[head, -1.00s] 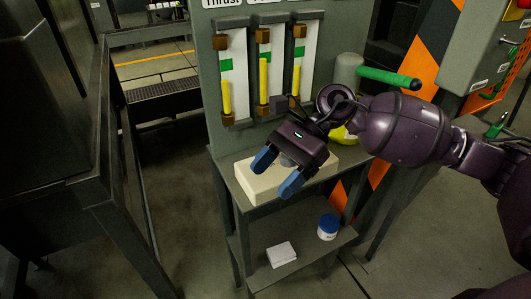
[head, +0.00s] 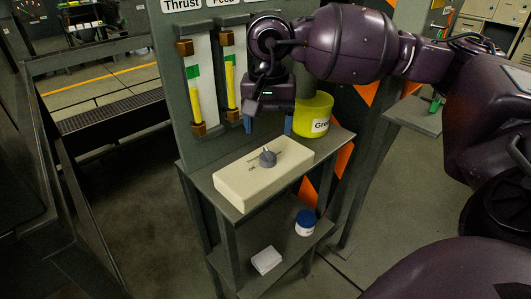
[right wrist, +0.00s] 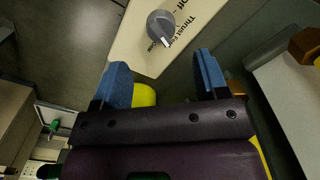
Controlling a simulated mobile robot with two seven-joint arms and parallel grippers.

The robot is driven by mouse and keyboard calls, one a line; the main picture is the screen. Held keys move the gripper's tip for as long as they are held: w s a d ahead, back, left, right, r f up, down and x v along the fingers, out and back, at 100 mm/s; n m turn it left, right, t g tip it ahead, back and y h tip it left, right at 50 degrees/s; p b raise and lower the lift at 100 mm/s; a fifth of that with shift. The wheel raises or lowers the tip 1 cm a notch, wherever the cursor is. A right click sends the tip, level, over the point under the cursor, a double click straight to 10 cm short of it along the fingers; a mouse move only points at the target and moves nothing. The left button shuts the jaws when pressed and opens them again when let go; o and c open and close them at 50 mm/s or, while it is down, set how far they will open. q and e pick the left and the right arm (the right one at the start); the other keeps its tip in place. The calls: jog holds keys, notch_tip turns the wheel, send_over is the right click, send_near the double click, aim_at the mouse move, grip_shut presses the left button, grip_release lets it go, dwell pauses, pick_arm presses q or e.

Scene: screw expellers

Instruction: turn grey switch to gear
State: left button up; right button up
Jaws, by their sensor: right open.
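The grey switch (head: 268,158) is a round knob on top of a cream box (head: 240,184), which sits on the upper shelf of a grey stand. My left gripper is not in view.
A yellow tub (head: 313,115) stands behind the box at right. A panel (head: 172,100) with vertical gauges rises behind the stand. A blue-lidded jar (head: 306,222) and a white block (head: 266,260) are on the lower shelf. Space in front of the box is clear.

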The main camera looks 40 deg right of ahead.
aim_at(268, 152)
notch_tip(268, 152, down, 6)
jog(key=shift+r+b, duration=0.1)
jog(key=shift+b, duration=0.2)
jog(key=shift+f, duration=0.85)
jog(key=shift+c, duration=0.4)
jog(key=c, duration=0.7)
jog(key=shift+c, duration=0.7)
